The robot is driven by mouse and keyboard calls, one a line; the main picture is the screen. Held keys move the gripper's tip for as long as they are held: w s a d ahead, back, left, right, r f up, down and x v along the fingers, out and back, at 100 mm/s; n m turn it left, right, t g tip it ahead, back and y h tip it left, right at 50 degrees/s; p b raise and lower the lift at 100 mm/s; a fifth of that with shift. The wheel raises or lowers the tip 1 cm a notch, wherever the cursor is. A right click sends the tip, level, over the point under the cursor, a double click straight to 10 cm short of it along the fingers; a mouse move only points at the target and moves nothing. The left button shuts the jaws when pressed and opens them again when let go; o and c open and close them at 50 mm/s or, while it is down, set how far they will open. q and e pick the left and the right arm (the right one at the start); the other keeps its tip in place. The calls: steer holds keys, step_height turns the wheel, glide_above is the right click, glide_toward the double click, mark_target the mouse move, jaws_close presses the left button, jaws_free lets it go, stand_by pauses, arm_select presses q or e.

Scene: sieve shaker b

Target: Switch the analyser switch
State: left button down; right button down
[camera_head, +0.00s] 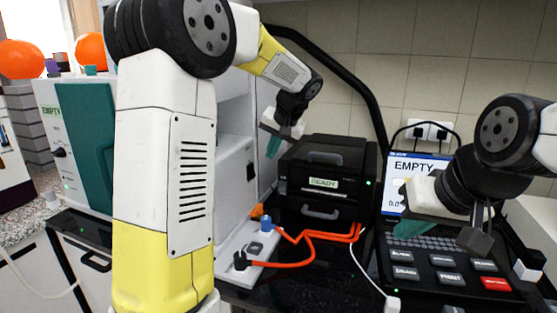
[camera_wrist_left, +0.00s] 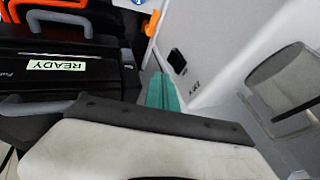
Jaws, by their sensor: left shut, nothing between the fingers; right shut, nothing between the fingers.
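A small black rocker-like part (camera_wrist_left: 177,62) sits on a white panel (camera_wrist_left: 210,60) in the left wrist view, with tiny dark lettering beside it; I cannot tell its position or whether it is the analyser switch. My left gripper (camera_head: 273,144) is shut and empty, hanging between the tall white housing (camera_head: 235,155) and the black READY unit (camera_head: 325,170). Its teal fingertips (camera_wrist_left: 163,93) show in the left wrist view near the panel; I cannot tell if they touch it. My right gripper (camera_head: 411,229) is shut and empty, above the keypad's left side (camera_head: 405,256).
A white power strip (camera_head: 238,262) with orange cables (camera_head: 310,236) lies below the left gripper. A screen (camera_head: 412,168) reading EMPTY stands at the right. A teal-fronted unit (camera_head: 80,130) marked EMPTY stands at the left. My left arm hides much of the middle left.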

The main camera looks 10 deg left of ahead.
arm_select(q)
steer(key=shift+v, duration=2.15)
steer(key=shift+a, duration=0.15)
steer(key=shift+w+d+f, duration=0.15)
steer(key=shift+d+f, duration=0.05)
steer(key=shift+f, duration=0.5)
